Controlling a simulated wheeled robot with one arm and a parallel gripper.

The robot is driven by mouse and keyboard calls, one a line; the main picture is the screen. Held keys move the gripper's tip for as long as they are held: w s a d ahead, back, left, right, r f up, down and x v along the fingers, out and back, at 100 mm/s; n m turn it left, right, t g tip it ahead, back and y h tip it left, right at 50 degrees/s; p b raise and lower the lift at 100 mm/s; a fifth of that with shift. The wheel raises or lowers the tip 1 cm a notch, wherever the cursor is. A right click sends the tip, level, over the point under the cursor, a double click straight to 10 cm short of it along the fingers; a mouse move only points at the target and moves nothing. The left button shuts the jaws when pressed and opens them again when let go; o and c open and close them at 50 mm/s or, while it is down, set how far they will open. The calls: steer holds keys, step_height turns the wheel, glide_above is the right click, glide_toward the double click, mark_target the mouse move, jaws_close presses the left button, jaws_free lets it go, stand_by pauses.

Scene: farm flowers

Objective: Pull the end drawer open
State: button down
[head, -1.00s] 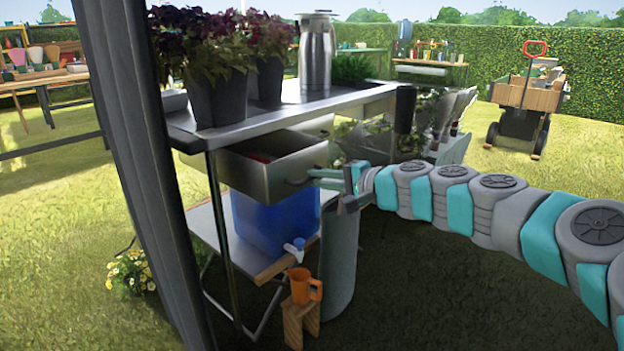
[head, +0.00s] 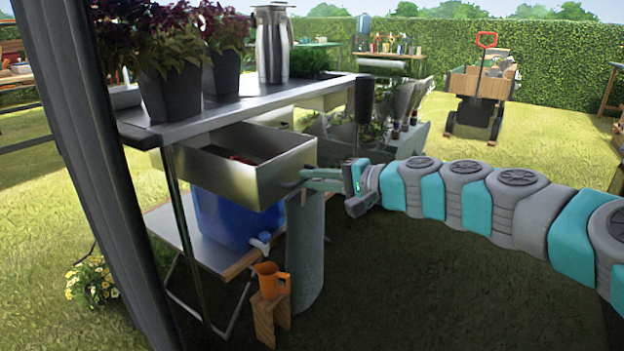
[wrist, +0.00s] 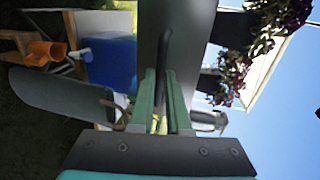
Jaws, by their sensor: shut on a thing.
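The end drawer (head: 240,170) is a grey metal drawer under the steel-topped bench (head: 250,105). It stands open, pulled out past the bench edge, and something reddish shows inside. My gripper (head: 305,178) is at the drawer's front, with its fingers shut on the handle. In the wrist view the drawer front (wrist: 175,35) fills the upper middle, and the dark handle (wrist: 162,85) passes between my green fingers (wrist: 163,110). The far end of the drawer's inside is hidden.
Potted purple plants (head: 170,85) and a steel jug (head: 272,45) stand on the bench. Below are a blue container (head: 225,215) with a tap, an orange mug (head: 270,278) on a wooden stand, and a grey cylinder (head: 306,255).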

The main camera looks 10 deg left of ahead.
steer(key=c, duration=0.9)
jaws_free()
steer(key=shift+v, duration=3.85)
steer(key=s+d+f+n+g+h+p, duration=0.1)
steer(key=s+f+n+g+h, duration=0.2)
steer(key=s, duration=0.6)
steer(key=s+f+n+g+h+p, duration=0.1)
steer(key=s+f+n+h+p, duration=0.15)
steer(key=s+f, duration=0.4)
steer(key=s+d+f+g+h, duration=0.1)
steer(key=s+d+f+h, duration=0.1)
steer(key=s+d, duration=0.4)
steer(key=s+d+f+g+h+p, duration=0.1)
steer(key=s+d+f+h, duration=0.2)
steer(key=s+d, duration=0.4)
steer(key=s+d+f+m+g+h, duration=0.1)
steer(key=s+d+f+h, duration=0.2)
steer(key=s+d, duration=0.3)
steer(key=shift+s+d+g+h+p, duration=0.35)
steer(key=shift+s+h+p, duration=0.1)
steer(key=shift+s, duration=0.15)
